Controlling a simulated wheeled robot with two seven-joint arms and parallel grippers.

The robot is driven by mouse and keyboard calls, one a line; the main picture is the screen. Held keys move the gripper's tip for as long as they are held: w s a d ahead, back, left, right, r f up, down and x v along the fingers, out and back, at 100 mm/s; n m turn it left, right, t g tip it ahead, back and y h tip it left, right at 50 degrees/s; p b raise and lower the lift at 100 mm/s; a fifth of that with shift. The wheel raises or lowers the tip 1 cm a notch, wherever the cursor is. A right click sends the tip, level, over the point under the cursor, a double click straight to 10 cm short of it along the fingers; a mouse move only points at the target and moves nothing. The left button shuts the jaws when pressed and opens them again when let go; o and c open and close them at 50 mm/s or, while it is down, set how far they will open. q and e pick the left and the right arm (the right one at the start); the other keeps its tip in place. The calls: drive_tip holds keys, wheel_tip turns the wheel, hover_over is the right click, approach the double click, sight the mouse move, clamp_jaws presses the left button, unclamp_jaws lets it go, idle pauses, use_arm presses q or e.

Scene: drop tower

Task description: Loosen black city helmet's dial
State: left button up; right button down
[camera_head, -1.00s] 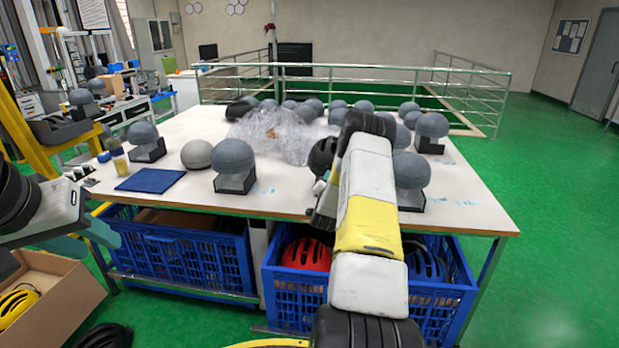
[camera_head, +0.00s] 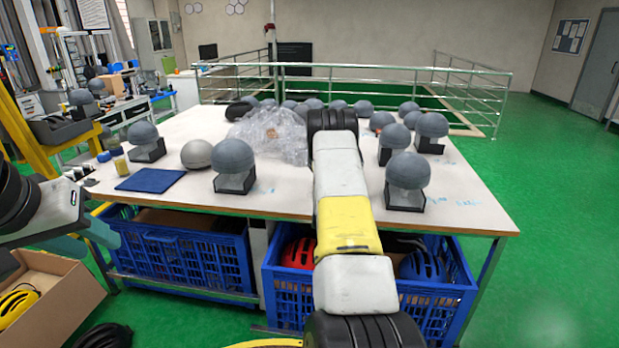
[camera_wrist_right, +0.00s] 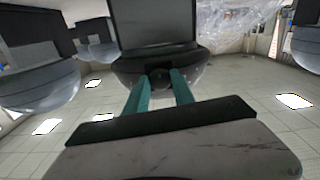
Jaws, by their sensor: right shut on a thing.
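In the right wrist view, which is upside down, the black city helmet (camera_wrist_right: 195,75) sits on a dark stand (camera_wrist_right: 157,25). The teal fingers of my right gripper (camera_wrist_right: 160,80) reach to its near rim and are shut on the small dark dial (camera_wrist_right: 160,73) there. The fingertips and the dial are dark and partly merge. In the head view my right arm hides the helmet and the right gripper. My left gripper (camera_head: 80,238) is at the left edge of the head view, with its teal fingers apart and empty, beside the table.
The white table (camera_head: 290,200) carries several grey headforms on black stands, one at the right front (camera_head: 408,172), plus clear plastic wrap (camera_head: 270,130) and a blue mat (camera_head: 150,180). Blue crates (camera_head: 185,260) stand beneath. A cardboard box (camera_head: 60,285) is at lower left.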

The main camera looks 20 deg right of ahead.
idle(0.3)
drive_tip(key=c, duration=1.1)
unclamp_jaws()
drive_tip(key=shift+o, duration=0.2)
drive_tip(key=v, duration=0.8)
drive_tip(key=shift+w, duration=0.15)
